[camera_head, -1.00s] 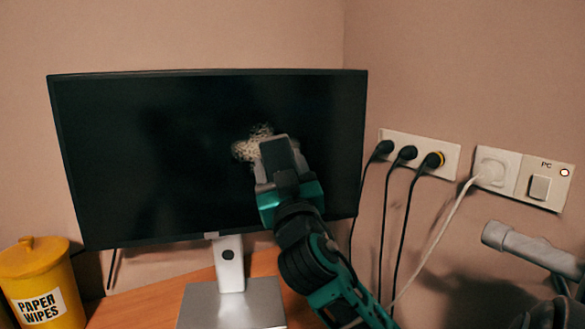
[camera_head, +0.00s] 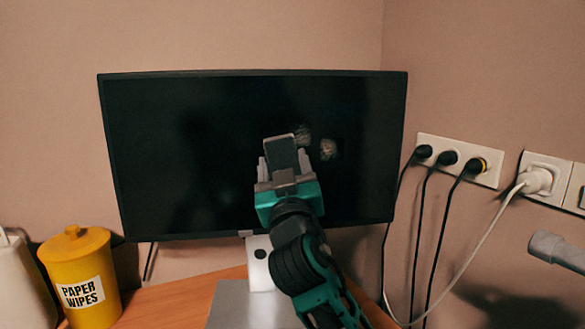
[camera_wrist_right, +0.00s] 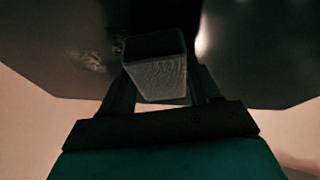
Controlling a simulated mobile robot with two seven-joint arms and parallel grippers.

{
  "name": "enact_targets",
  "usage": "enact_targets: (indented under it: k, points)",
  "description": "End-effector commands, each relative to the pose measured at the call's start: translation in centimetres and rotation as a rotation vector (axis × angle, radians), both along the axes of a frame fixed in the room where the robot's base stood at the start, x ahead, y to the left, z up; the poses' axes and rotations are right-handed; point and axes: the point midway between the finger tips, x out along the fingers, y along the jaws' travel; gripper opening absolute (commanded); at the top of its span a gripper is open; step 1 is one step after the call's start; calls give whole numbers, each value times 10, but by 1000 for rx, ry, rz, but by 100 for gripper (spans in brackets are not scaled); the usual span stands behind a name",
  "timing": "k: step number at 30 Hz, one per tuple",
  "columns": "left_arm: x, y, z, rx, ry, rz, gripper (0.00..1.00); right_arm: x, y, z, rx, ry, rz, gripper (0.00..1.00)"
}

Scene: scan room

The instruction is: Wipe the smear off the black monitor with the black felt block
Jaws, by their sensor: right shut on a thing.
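The black monitor (camera_head: 170,160) stands on a silver stand on the wooden desk. Two separate pale patches of the smear (camera_head: 329,149) show on its screen, right of centre; the left patch lies partly behind the block. My right gripper (camera_head: 284,170) is shut on the black felt block (camera_head: 281,152) and holds it up in front of the screen, just left of the patches. In the right wrist view the block (camera_wrist_right: 158,80) sits between the fingers at the screen, and a smear patch (camera_wrist_right: 92,61) shows to its left. Contact with the screen is hard to tell. My left gripper is out of view.
A yellow paper wipes tub (camera_head: 82,265) stands on the desk at left, with a white container (camera_head: 20,285) beside it. Wall sockets (camera_head: 458,160) with several hanging cables are right of the monitor. A grey rounded part (camera_head: 556,248) sticks in at right.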

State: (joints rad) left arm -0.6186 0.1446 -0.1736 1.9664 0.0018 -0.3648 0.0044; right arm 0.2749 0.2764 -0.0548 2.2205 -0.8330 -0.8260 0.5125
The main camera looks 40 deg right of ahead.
Motion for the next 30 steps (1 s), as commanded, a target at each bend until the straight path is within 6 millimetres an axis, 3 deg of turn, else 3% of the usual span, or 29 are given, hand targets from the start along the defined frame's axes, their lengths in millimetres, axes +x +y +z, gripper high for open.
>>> enact_targets:
  k: [10,16,24,30]
  points:
    - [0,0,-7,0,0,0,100,16,23,-3,2,8,1,28]
    - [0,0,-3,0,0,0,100,17,24,2,1,7,2,28]
    - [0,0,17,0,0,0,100,15,24,26,2,4,0,28]
    - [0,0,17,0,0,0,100,12,22,26,1,4,-2,28]
